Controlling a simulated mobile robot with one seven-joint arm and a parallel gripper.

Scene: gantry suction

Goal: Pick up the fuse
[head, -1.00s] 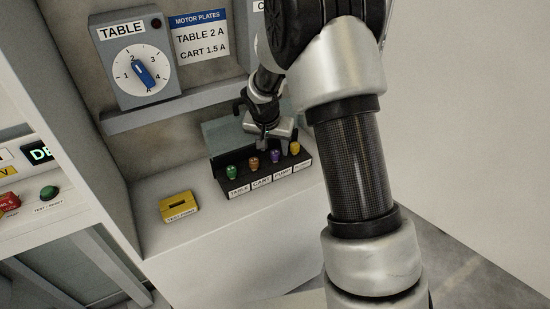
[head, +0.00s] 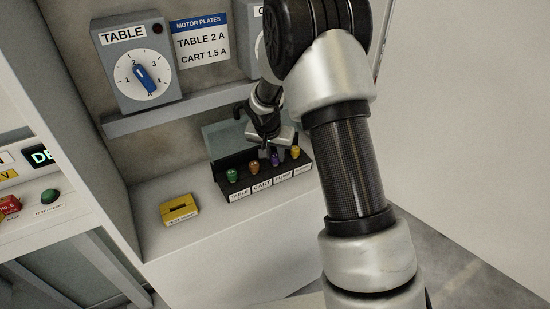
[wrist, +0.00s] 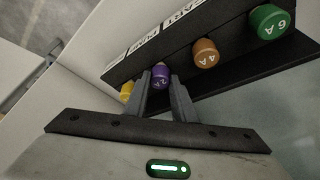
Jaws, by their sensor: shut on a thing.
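The purple fuse, marked 2 A, (wrist: 161,76) stands in the black fuse block (head: 238,186) at the slot labelled PUMP. It also shows in the head view (head: 275,160). My gripper (wrist: 162,88) is shut on it, one finger on each side of its cap. The fuse's lower part is hidden in the block. A brown 4 A fuse (wrist: 206,53) and a green 6 A fuse (wrist: 269,22) stand on one side of it. A yellow fuse (wrist: 126,90) stands on the other side, partly hidden by a finger.
A yellow slotted block (head: 179,209) sits on the white counter left of the fuse block. Behind are a grey ledge (head: 180,112), the TABLE dial (head: 143,78) and a plate reading TABLE 2 A, CART 1.5 A (head: 201,42). The counter's front is clear.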

